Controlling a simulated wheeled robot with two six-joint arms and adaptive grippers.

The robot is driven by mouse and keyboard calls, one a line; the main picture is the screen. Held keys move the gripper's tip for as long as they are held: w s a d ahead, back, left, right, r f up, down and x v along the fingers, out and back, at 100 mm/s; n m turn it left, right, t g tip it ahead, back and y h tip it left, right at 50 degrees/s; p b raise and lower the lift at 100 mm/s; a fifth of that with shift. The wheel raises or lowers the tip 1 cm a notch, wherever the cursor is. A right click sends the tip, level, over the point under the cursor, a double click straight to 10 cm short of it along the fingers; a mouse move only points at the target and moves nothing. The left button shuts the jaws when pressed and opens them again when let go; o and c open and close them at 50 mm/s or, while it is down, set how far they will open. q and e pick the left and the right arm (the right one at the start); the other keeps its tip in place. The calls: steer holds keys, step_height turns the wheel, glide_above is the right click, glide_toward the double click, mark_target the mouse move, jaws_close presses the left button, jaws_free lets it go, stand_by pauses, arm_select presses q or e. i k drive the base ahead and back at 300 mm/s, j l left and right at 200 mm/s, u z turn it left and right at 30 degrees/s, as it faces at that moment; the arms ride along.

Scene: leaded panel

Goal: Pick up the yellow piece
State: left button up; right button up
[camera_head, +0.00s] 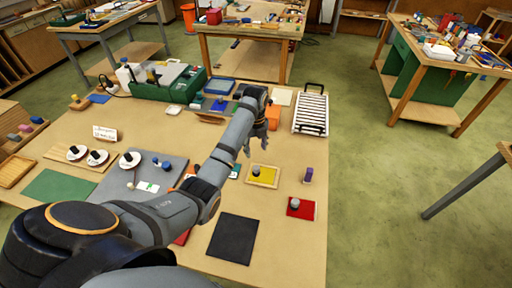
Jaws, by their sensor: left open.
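The yellow piece (268,179) is a flat square with a grey knob on its top. It lies in a light wooden frame on the right part of the workbench. My left arm reaches across the bench from the lower left. My left gripper (256,146) hangs pointing down, a little beyond the yellow piece in the picture. It is open and apart from the piece. My right gripper is not in view.
A red piece (302,210) with a knob and a small purple object (308,175) are to the right. A black mat (232,239) lies in front. A white slatted rack (311,112) and an orange object (273,116) are behind. My arm hides part of the bench's middle.

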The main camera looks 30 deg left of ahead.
mark_target(265, 175)
steer(key=k, duration=1.5)
